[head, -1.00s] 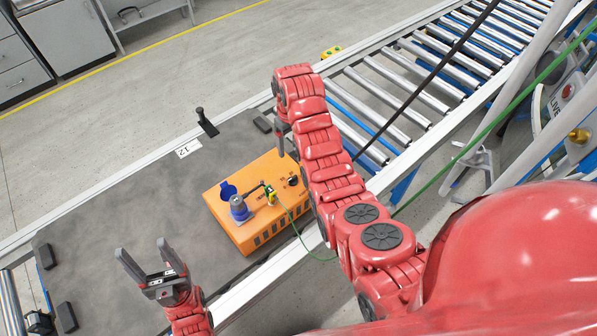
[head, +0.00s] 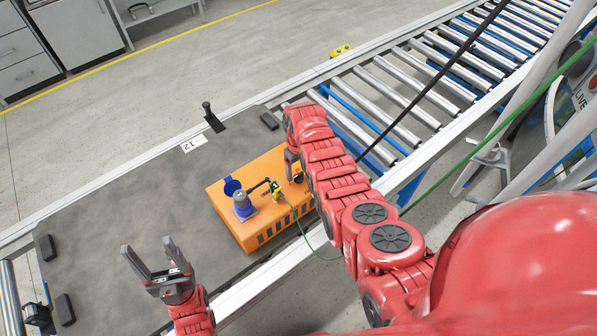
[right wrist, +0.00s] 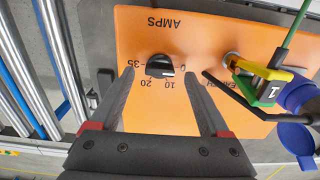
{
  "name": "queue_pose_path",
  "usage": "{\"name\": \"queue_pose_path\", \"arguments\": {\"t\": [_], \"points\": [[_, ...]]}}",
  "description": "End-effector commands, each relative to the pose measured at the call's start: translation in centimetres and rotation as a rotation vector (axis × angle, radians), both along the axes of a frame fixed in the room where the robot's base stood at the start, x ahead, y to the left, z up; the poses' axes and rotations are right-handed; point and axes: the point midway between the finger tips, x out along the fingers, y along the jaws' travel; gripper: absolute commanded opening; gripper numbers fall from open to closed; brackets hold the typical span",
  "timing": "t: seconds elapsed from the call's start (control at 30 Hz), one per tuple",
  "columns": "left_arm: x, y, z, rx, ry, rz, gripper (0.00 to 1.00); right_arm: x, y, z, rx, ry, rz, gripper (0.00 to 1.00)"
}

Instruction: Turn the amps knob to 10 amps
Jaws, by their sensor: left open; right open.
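The amps knob (right wrist: 160,66) is a small black knob on an orange panel under the word AMPS. Marks 35, 0, 10 and 20 stand around it; I cannot tell which one it points to. My right gripper (right wrist: 155,73) is open, with one finger on each side of the knob and gaps between. In the head view the knob (head: 298,178) shows at the right end of the orange box (head: 226,205), beside my right gripper (head: 291,166), which my arm partly hides. My left gripper (head: 147,246) is open and empty over the grey mat, left of the box.
A blue-and-grey fitting (head: 243,206) and a green-yellow connector (head: 276,188) with a green cable sit on the box. In the right wrist view the connector (right wrist: 262,88) and a black lever are right of my fingers. A black post (head: 211,117) stands behind; a roller conveyor (head: 420,80) runs right.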

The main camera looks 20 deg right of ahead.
Motion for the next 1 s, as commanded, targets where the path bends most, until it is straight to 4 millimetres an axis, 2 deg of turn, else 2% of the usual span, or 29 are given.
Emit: {"name": "queue_pose_path", "arguments": {"t": [0.03,0.3,0.7,1.0], "points": [[0.0,0.0,-0.4,0.000,0.001,0.000,0.67,0.0,0.0,-0.7,0.000,0.003,0.000,0.80],[0.0,0.0,-0.8,0.000,0.001,0.000,0.67,0.1,0.0,-2.1,0.000,-0.002,0.000,0.80],[0.0,0.0,-0.9,0.000,0.001,0.000,0.67,0.0,0.0,-2.4,-0.001,-0.001,0.000,0.78],[0.0,0.0,-0.9,0.000,0.001,0.000,0.67,0.0,0.0,-2.4,0.000,-0.002,0.000,0.24]]}}
